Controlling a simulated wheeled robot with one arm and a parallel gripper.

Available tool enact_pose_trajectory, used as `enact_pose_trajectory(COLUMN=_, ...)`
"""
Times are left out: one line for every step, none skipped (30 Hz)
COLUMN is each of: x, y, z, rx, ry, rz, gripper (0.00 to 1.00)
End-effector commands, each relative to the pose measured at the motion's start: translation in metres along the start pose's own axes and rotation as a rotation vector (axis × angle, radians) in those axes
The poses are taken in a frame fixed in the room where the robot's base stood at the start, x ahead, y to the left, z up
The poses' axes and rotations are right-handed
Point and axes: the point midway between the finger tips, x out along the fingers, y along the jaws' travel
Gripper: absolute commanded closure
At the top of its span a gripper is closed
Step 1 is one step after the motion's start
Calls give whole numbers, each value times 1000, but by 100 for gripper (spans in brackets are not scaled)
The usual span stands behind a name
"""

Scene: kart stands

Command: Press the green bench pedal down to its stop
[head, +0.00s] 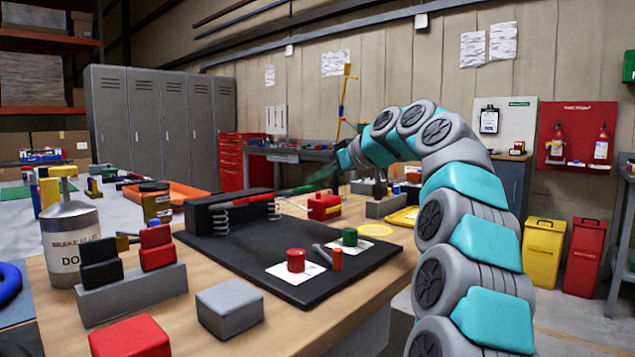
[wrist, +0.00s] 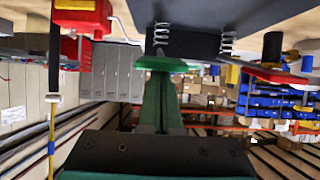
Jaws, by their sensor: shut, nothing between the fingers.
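The green bench pedal (wrist: 160,63) shows in the wrist view as a bright green pad in front of a coil spring. In the head view its thin green arm (head: 292,191) reaches right from the black spring block (head: 236,207), partly hidden near my gripper. My gripper (head: 318,178) comes in from the right with its dark green fingers shut and empty. In the wrist view the shut fingers (wrist: 160,85) end right at the pad; I cannot tell whether they touch it. How far the pedal is down is unclear.
A red pedal (wrist: 272,75) sits beside the green one. A red can (head: 323,206) stands close by. The black mat (head: 235,255) holds a red cylinder (head: 296,260), a green cylinder (head: 349,236) and an orange one (head: 337,260).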

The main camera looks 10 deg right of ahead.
Motion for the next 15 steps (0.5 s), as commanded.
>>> enact_pose_trajectory(x=3, y=0, z=10, rx=0, ry=16, rz=0, gripper=100)
enact_pose_trajectory(x=4, y=0, z=12, rx=0, ry=26, rz=0, gripper=100)
enact_pose_trajectory(x=4, y=0, z=16, rx=0, ry=40, rz=-1, gripper=100)
enact_pose_trajectory(x=5, y=-1, z=19, rx=0, ry=49, rz=-1, gripper=100)
enact_pose_trajectory(x=5, y=-1, z=22, rx=0, ry=58, rz=-2, gripper=100)
enact_pose_trajectory(x=6, y=-1, z=25, rx=1, ry=69, rz=-4, gripper=100)
enact_pose_trajectory(x=7, y=-2, z=28, rx=1, ry=76, rz=-4, gripper=100)
enact_pose_trajectory(x=8, y=-2, z=31, rx=1, ry=83, rz=-5, gripper=100)
enact_pose_trajectory(x=10, y=-2, z=36, rx=2, ry=90, rz=-5, gripper=100)
enact_pose_trajectory(x=11, y=-1, z=40, rx=2, ry=94, rz=-4, gripper=100)
enact_pose_trajectory(x=12, y=-1, z=44, rx=2, ry=96, rz=-4, gripper=100)
enact_pose_trajectory(x=14, y=-1, z=51, rx=2, ry=96, rz=-3, gripper=100)
enact_pose_trajectory(x=15, y=-1, z=56, rx=2, ry=95, rz=-3, gripper=100)
enact_pose_trajectory(x=17, y=0, z=60, rx=2, ry=95, rz=-2, gripper=100)
enact_pose_trajectory(x=19, y=0, z=66, rx=2, ry=95, rz=-2, gripper=100)
